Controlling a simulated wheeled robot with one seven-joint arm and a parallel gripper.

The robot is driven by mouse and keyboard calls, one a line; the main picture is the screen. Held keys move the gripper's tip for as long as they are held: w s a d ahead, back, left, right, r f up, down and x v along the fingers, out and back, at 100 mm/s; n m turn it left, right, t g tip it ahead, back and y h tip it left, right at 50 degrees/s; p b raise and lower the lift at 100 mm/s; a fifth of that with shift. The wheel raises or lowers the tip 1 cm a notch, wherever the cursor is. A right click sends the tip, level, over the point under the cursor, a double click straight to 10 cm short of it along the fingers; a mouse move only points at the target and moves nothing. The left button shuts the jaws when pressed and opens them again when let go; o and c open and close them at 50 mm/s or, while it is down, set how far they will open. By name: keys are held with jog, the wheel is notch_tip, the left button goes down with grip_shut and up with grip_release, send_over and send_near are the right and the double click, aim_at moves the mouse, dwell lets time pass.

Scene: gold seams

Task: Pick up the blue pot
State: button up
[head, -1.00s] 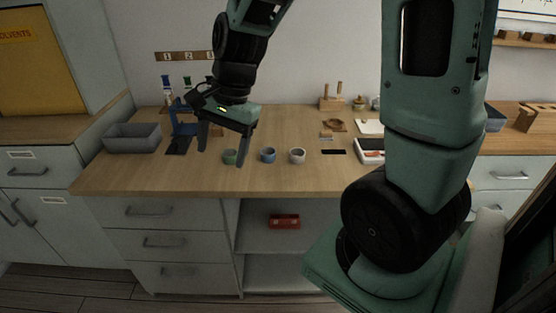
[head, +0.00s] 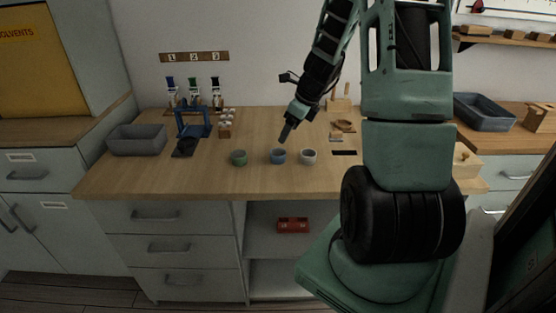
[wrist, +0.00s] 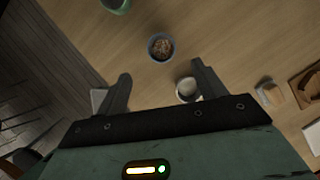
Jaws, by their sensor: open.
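The blue pot (head: 278,157) stands upright on the wooden counter, between a green pot (head: 239,158) and a white pot (head: 308,157). My gripper (head: 286,135) is just above and behind the blue pot in the head view, seen edge-on. The blue pot (wrist: 161,47) shows beyond the fingertips, with brownish contents inside. The white pot (wrist: 187,88) is beside the right finger, partly hidden. The green pot (wrist: 117,4) is cut off at the top edge.
A grey bin (head: 137,140) and a blue stand (head: 193,124) are on the counter's left. A dark rectangle (head: 344,153) lies right of the white pot. The counter front (head: 170,185) is clear.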

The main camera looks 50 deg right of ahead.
aim_at(280, 149)
jog(key=x, duration=0.9)
jog(key=shift+w+d+f, duration=0.1)
jog(key=shift+d+f, duration=0.05)
jog(key=shift+f, duration=0.05)
jog(key=c, duration=1.1)
